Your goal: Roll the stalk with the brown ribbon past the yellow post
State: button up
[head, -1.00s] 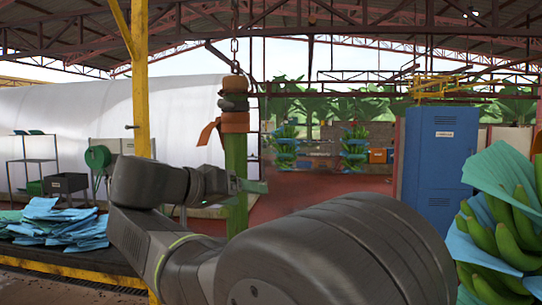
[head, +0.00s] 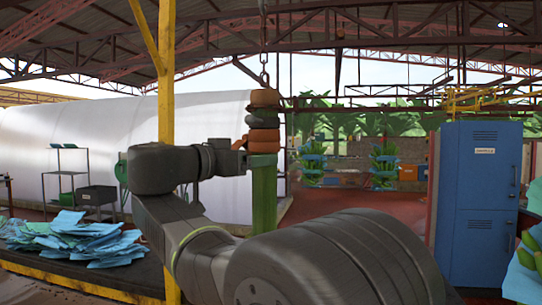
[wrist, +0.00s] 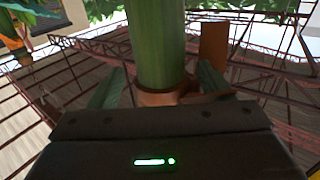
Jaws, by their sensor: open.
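The green stalk (head: 264,200) hangs upright from a chain, right of the yellow post (head: 167,95) in the head view. Brown-orange ribbon (head: 264,141) is wrapped round its upper part, with darker bands among the wraps. My gripper (head: 243,146) is at ribbon height, at the stalk's left side in the picture. In the wrist view, the stalk (wrist: 160,45) runs between my two spread fingers, and my gripper (wrist: 160,86) is open. The ribbon (wrist: 158,98) circles the stalk there, and a loose piece stands to its right. I cannot tell whether the fingers touch the stalk.
Blue sheets (head: 85,238) lie on a dark table with a yellow edge (head: 80,281) at left. A blue locker (head: 480,200) stands at right. Banana bunches with blue covers (head: 384,165) hang farther back. Reddish floor is open between stalk and locker.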

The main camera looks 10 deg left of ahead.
jog(key=p+x, duration=0.1)
jog(key=x, duration=0.4)
jog(key=shift+w+d, duration=0.25)
jog(key=shift+w, duration=0.1)
jog(key=c, duration=1.3)
jog(key=shift+c, duration=0.2)
jog(key=shift+f, duration=0.1)
